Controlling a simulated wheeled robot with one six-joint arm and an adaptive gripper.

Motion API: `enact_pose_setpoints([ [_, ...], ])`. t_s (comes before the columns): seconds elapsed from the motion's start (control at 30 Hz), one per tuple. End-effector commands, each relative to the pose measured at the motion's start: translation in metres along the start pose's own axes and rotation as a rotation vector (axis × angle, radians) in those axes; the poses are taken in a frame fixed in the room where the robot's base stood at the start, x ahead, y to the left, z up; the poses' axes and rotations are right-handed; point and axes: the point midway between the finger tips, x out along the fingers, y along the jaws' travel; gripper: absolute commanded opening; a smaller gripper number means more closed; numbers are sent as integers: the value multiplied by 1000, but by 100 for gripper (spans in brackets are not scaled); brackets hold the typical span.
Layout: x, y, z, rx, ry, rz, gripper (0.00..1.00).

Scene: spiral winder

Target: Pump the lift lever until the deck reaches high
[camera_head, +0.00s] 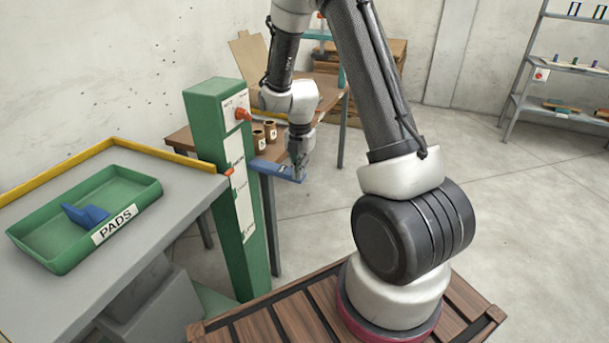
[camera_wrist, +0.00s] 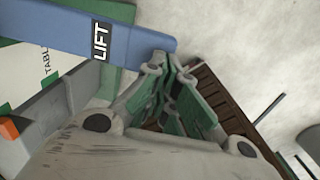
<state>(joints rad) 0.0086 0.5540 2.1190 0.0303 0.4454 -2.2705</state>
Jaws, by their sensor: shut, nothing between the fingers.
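The blue lift lever (camera_head: 277,170) sticks out to the right from the green column (camera_head: 222,185). In the wrist view the lever (camera_wrist: 70,28) carries a "LIFT" label near its free end. My gripper (camera_head: 298,175) is shut and empty, with its fingertips at the lever's free end. In the wrist view the fingertips (camera_wrist: 165,65) overlap the lever's tip; I cannot tell whether they touch it. The grey deck (camera_head: 190,185) stands left of the column, with an orange pointer (camera_head: 229,172) at its corner beside the white scale, near the scale's middle mark.
A green tray marked PADS (camera_head: 50,245) holds a blue piece (camera_head: 86,214) on the deck. A red knob (camera_head: 242,114) projects from the column's upper part. A wooden table with brown pots (camera_head: 270,132) stands behind. The floor at right is clear up to a shelf rack (camera_head: 560,68).

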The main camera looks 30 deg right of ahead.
Motion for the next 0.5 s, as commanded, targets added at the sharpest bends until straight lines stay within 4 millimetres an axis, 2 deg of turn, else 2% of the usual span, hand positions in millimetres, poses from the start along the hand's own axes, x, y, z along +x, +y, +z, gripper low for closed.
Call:
enact_pose_setpoints([
  [0.5, -80, -19, 2, 2, -3, 4, 0],
])
